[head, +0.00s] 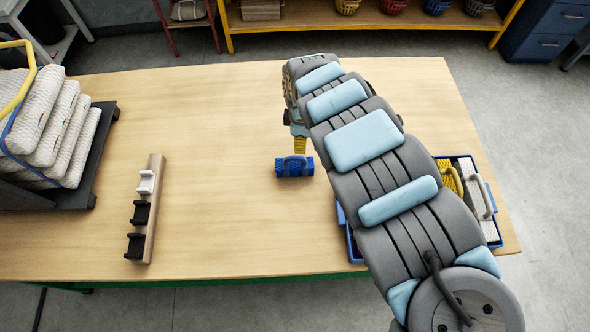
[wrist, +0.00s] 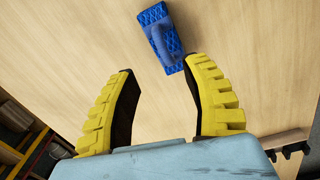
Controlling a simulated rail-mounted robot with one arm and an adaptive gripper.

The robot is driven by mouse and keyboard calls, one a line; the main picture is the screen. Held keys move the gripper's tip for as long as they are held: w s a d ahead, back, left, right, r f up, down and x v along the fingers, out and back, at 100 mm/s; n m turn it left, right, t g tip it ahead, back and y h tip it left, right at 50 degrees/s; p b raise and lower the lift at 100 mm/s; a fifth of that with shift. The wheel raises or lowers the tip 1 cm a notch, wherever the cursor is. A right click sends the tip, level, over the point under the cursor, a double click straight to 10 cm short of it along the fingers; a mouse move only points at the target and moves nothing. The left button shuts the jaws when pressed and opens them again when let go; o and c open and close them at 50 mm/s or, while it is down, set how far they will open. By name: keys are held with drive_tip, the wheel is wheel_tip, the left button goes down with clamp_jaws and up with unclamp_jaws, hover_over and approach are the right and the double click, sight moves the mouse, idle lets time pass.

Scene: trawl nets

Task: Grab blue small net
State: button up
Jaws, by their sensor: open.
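The small blue net (head: 294,167) lies on the wooden table near its middle. It is a short blue bundle with a looped handle on top. In the wrist view the blue net (wrist: 163,38) lies beyond my fingertips, nearer the right one. My gripper (head: 299,146) has yellow fingers and shows just behind the net in the head view. In the wrist view my gripper (wrist: 158,72) is spread open with nothing between its fingers. The arm hides part of the table's right side.
A blue tray (head: 355,245) with yellow and white nets sits at the right, partly behind my arm. A wooden rack (head: 150,210) with white and black holders lies left. A dark stand (head: 97,165) with stacked white nets is far left. The table (head: 225,130) is clear between.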

drive_tip(key=b, duration=0.3)
hover_over(302, 157)
drive_tip(key=f, duration=0.5)
drive_tip(key=shift+s+a, duration=0.15)
drive_tip(key=shift+s, duration=0.1)
drive_tip(key=shift+w+f+b, duration=0.1)
drive_tip(key=shift+f+b, duration=0.5)
drive_tip(key=shift+f, duration=2.55)
drive_tip(key=shift+w+f, duration=0.15)
drive_tip(key=shift+f, duration=0.5)
clamp_jaws()
